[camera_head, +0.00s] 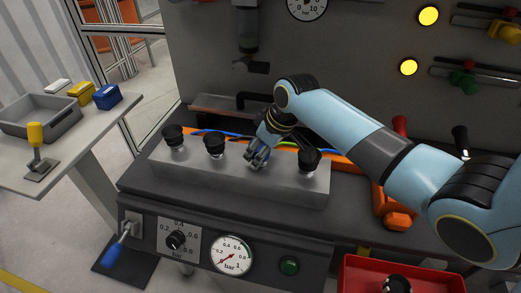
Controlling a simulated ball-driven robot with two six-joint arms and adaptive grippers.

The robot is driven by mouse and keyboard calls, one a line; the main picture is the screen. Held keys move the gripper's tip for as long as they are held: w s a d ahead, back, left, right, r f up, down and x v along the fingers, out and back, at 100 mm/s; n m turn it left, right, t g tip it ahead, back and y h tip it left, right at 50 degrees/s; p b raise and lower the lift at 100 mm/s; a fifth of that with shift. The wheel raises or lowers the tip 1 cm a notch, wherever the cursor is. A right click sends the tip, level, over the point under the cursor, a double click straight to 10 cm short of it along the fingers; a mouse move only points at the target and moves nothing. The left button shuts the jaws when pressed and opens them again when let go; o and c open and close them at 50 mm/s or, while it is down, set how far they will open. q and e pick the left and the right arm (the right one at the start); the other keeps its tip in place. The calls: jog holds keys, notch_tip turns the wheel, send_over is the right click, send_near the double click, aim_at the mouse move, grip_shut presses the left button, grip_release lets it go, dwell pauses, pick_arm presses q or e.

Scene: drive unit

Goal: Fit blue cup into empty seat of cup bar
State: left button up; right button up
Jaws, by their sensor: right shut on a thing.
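The cup bar (240,182) is a long grey block on the machine's ledge. Black cups stand on it: two at the left (174,137) (214,146) and one at the right end (308,160). My right gripper (257,158) comes down from above between the second and the right-end cup. It is shut on the blue cup, which the fingers mostly hide. The gripper is at the bar's top; whether the cup sits in the seat cannot be told. My left gripper is not in view.
A red bin (352,276) with a black part in it stands at the bottom right. A gauge (231,255) and knob (175,240) are on the front panel below the bar. A side table with a grey tray (38,119) and small boxes stands at the left.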

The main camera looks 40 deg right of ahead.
dwell(0.5)
jog(key=o, duration=1.4)
jog(key=v, duration=1.1)
jog(key=shift+s+r, duration=0.15)
jog(key=shift+r, duration=0.25)
